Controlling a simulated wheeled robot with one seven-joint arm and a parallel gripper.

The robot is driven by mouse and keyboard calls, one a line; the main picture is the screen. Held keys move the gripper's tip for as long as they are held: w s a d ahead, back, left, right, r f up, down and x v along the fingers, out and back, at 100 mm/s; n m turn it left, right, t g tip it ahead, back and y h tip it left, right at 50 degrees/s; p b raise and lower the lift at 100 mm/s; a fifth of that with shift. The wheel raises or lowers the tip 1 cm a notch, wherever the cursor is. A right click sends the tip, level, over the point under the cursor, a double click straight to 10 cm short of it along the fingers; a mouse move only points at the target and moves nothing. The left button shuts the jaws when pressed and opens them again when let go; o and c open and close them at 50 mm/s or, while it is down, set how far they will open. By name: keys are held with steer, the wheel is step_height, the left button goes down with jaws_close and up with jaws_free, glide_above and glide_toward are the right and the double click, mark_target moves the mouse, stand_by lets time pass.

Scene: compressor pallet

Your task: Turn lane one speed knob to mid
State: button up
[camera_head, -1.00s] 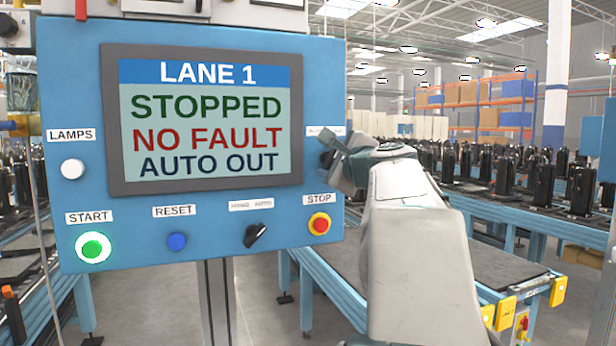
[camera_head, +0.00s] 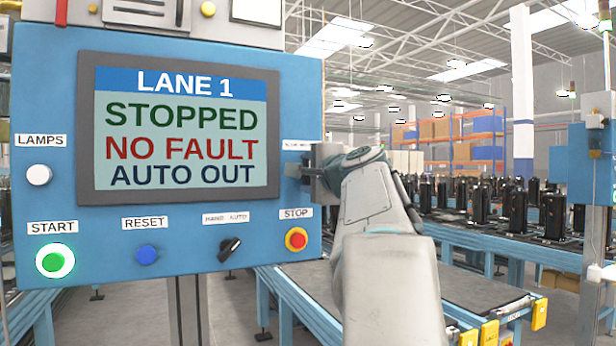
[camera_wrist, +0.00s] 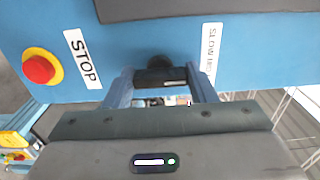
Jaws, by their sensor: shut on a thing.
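The speed knob (camera_wrist: 158,72) is a black round knob on the blue panel, beside the label that begins "SLOW" (camera_wrist: 211,55) in the wrist view. My gripper (camera_wrist: 155,82) has its two fingers around the knob, one on each side, and is shut on it. In the head view my gripper (camera_head: 312,172) is at the panel's right edge, where it and my wrist hide most of the knob. Which way the knob points cannot be told. The screen (camera_head: 180,127) reads LANE 1, STOPPED, NO FAULT, AUTO OUT.
The red STOP button (camera_head: 296,239) sits just below my gripper on the panel. A black hand/auto selector (camera_head: 229,249), a blue RESET button (camera_head: 147,254) and a lit green START button (camera_head: 55,261) run along the bottom. A conveyor (camera_head: 400,290) lies behind my arm.

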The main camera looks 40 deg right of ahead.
steer(key=o, duration=1)
steer(key=b+v, duration=0.2)
steer(key=v, duration=1.2)
steer(key=shift+w+a, duration=0.1)
